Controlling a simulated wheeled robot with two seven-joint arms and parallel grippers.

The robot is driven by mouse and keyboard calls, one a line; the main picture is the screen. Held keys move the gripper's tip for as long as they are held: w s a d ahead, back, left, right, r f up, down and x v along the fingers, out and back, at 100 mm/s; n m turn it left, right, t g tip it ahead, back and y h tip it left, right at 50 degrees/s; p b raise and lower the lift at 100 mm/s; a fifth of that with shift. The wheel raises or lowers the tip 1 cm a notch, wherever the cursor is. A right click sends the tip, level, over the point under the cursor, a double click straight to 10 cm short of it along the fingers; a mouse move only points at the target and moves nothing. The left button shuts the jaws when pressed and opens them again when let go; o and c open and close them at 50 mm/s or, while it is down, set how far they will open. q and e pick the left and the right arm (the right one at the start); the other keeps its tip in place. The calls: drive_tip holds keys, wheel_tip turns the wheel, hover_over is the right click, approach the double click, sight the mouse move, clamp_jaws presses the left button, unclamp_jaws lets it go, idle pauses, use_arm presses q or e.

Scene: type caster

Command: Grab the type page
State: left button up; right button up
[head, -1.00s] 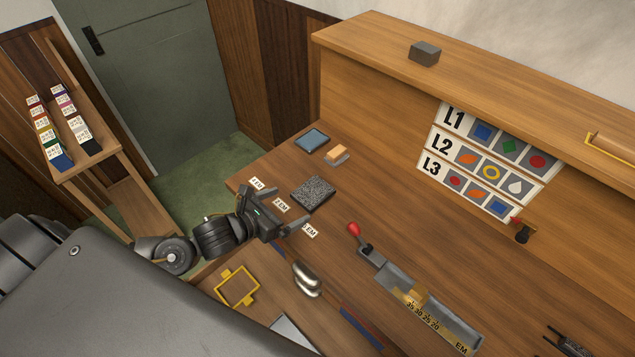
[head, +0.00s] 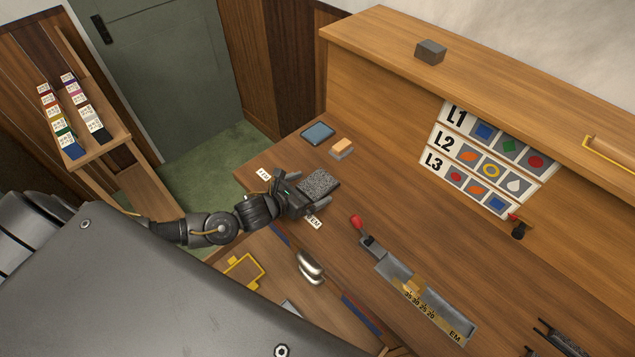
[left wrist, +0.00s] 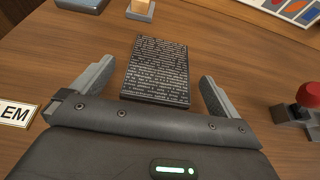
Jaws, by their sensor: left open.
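The type page (head: 319,183) is a dark grey block with rows of raised letters, lying flat on the wooden desk. In the left wrist view the type page (left wrist: 157,68) lies ahead of and partly between my open fingers, with a gap on each side. My left gripper (head: 301,194) is open and empty, low over the desk at the near edge of the page; its fingers also show in the left wrist view (left wrist: 154,88).
A blue pad (head: 318,133) and an orange-topped block (head: 341,147) lie beyond the page. A composing tray with a red knob (head: 356,221) is to the right. A silver handle (head: 310,267) is at the desk's front. Small label cards lie near the gripper.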

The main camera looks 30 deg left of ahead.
sight(318, 186)
use_arm(q)
drive_tip(key=shift+x, duration=1.25)
drive_tip(key=c, duration=2)
drive_tip(key=shift+w+a+r, duration=0.1)
drive_tip(key=shift+c, duration=0.2)
